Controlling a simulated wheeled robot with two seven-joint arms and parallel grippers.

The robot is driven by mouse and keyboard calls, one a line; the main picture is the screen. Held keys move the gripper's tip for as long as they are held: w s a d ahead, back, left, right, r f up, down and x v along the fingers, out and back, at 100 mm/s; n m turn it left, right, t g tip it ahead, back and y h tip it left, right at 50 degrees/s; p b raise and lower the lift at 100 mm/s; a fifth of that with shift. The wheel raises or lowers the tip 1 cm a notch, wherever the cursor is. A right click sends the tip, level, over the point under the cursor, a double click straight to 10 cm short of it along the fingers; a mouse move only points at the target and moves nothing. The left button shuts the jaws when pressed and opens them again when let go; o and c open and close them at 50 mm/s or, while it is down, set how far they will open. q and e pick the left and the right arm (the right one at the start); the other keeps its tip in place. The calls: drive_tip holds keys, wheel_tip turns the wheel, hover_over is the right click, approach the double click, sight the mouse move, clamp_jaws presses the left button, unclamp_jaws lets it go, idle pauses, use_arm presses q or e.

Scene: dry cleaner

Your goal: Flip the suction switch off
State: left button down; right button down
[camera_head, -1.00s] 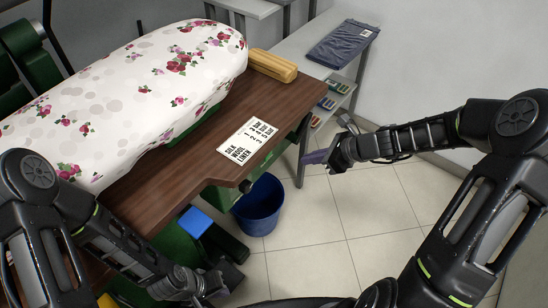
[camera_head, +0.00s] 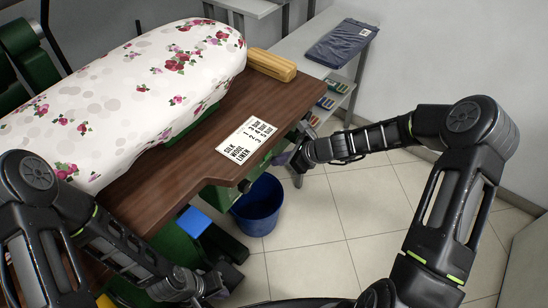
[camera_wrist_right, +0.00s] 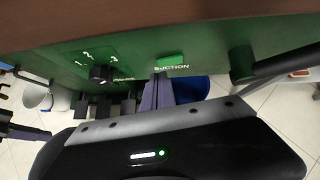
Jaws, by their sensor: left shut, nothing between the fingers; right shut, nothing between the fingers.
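The suction switch (camera_wrist_right: 170,58) is a small bright green rocker on the green front panel (camera_wrist_right: 208,55), with the white word SUCTION beside it, in the right wrist view. My right gripper (camera_wrist_right: 158,78) is shut and empty; its purple fingers point at the panel close to the label, just short of the switch in the picture. I cannot tell whether they touch. In the head view my right gripper (camera_head: 283,158) is at the table's front edge, its tips partly hidden. My left gripper (camera_head: 222,280) is shut and empty at the lower middle, away from the switch.
A black knob (camera_wrist_right: 101,74) with numbers is left of the switch. A blue bucket (camera_head: 258,210) stands below. The tiled floor right of it is open.

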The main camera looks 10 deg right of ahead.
drive_tip(key=shift+w+a, duration=0.55)
drive_tip(key=shift+a, duration=0.05)
drive_tip(key=shift+w+a, duration=0.15)
drive_tip(key=shift+a, duration=0.3)
drive_tip(key=shift+d, duration=0.1)
drive_tip(key=shift+w+d, duration=0.1)
drive_tip(key=shift+d, duration=0.05)
drive_tip(key=shift+w+d+p, duration=0.2)
drive_tip(key=shift+d+p, duration=0.1)
drive_tip(key=shift+d, duration=0.2)
